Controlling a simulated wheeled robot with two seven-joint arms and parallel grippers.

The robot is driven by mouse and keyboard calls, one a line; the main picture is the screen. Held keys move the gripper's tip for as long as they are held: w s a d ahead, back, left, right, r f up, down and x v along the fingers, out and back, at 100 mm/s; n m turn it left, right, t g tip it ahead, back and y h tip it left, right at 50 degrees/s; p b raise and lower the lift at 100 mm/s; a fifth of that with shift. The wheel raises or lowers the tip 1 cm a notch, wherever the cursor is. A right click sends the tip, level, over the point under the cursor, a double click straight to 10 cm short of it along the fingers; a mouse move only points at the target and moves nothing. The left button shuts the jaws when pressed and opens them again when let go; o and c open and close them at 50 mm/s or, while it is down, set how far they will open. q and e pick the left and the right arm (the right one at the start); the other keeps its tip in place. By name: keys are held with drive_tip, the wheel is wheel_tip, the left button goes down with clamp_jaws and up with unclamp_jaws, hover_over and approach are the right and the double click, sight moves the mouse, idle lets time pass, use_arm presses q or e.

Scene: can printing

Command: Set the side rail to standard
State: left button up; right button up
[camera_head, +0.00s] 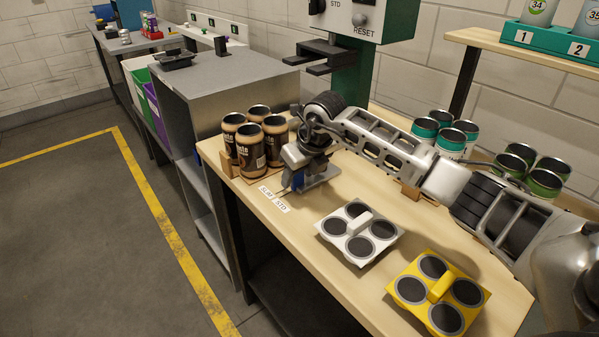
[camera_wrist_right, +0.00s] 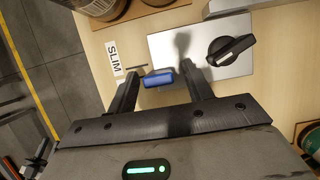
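The side rail's blue handle (camera_wrist_right: 160,78) shows in the right wrist view, beside a grey metal plate (camera_wrist_right: 160,45) with a black knob (camera_wrist_right: 230,50). In the head view the blue part (camera_head: 297,181) is mostly hidden by my right gripper (camera_head: 291,186). A SLIM label (camera_head: 266,192) and an STD label (camera_head: 281,206) lie at the bench edge; the wrist view shows only SLIM (camera_wrist_right: 114,54). My right gripper (camera_wrist_right: 162,73) is open, its fingers on either side of the blue handle, with small gaps seen. My left gripper is not in view.
Several brown cans (camera_head: 250,146) stand close left of my right gripper. Teal cans (camera_head: 451,141) and green cans (camera_head: 544,182) stand at the back right. White (camera_head: 360,222) and yellow (camera_head: 440,287) carriers lie in front. A green machine (camera_head: 386,22) rises behind.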

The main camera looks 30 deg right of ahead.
drive_tip(key=shift+r, duration=0.3)
drive_tip(key=b+v, duration=0.1)
drive_tip(key=v, duration=1.4)
drive_tip(key=shift+s+r+b, duration=0.15)
drive_tip(key=shift+s+b, duration=0.05)
drive_tip(key=shift+b, duration=0.1)
drive_tip(key=shift+d, duration=0.1)
